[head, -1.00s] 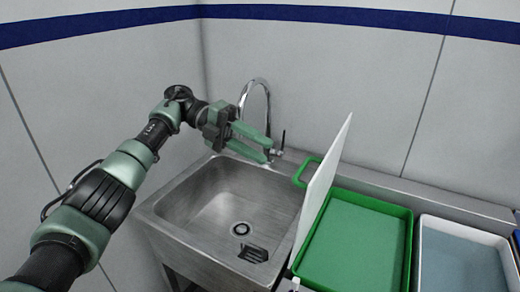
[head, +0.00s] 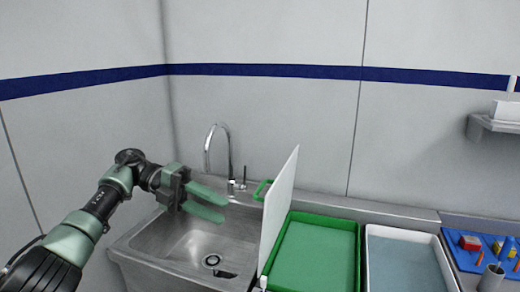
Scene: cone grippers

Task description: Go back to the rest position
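My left gripper (head: 207,204) is in the head view, above the left part of the steel sink (head: 190,245). Its two green fingers are apart with nothing between them, and they point right toward the faucet (head: 231,160). The gripper does not appear to touch the sink or the faucet. My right gripper is outside the view.
A white upright panel (head: 278,215) stands at the sink's right edge. Right of it are a green tray (head: 318,255) and a white tray (head: 400,262). Farther right is a blue board (head: 485,250) with small parts, below a wall shelf (head: 497,124). A grey cup (head: 491,279) stands in front.

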